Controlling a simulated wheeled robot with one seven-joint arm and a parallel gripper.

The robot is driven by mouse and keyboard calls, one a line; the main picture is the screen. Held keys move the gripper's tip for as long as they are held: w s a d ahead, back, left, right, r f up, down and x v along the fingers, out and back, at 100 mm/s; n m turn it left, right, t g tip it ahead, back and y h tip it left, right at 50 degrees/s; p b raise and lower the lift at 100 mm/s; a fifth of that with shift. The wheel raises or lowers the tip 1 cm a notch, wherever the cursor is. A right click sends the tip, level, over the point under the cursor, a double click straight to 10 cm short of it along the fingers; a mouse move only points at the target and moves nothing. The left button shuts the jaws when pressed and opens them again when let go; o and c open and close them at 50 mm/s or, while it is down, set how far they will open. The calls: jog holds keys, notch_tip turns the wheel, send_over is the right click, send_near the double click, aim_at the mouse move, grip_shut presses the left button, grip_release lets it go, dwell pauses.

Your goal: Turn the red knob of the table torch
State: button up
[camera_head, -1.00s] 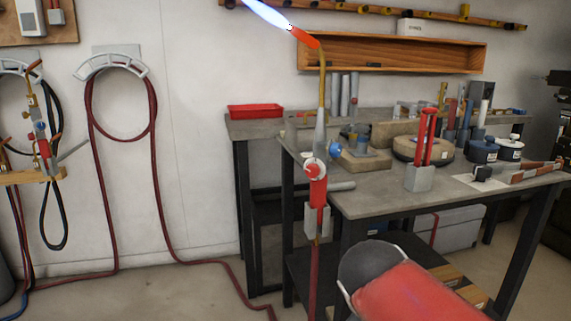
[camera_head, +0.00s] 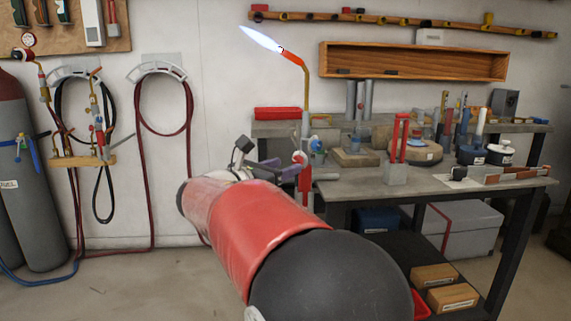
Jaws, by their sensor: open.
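The table torch (camera_head: 306,122) stands upright at the left front corner of the workbench, with a curved brass neck and a red tip. A pale blue flame (camera_head: 262,40) burns from the tip, pointing up and left. The red knob (camera_head: 299,157) sits on the left side of the torch body, with a blue knob (camera_head: 317,146) on the right. My gripper (camera_head: 281,166) is open, just left of the red knob and very close to it. My red and grey arm hides the lower torch and part of the gripper; contact cannot be told.
The workbench (camera_head: 360,187) holds a red upright tool (camera_head: 398,145) in a grey block and several containers. A red tray (camera_head: 291,113) lies on the bench behind. Hoses (camera_head: 190,110) hang on the wall, and a grey gas cylinder (camera_head: 32,180) stands left.

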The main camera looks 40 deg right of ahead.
aim_at(295, 162)
jog(key=shift+w+d, duration=0.15)
jog(key=shift+d, duration=0.7)
jog(key=shift+w+d, duration=0.15)
jog(key=shift+d, duration=0.7)
jog(key=shift+c, duration=0.4)
jog(key=c, duration=0.9)
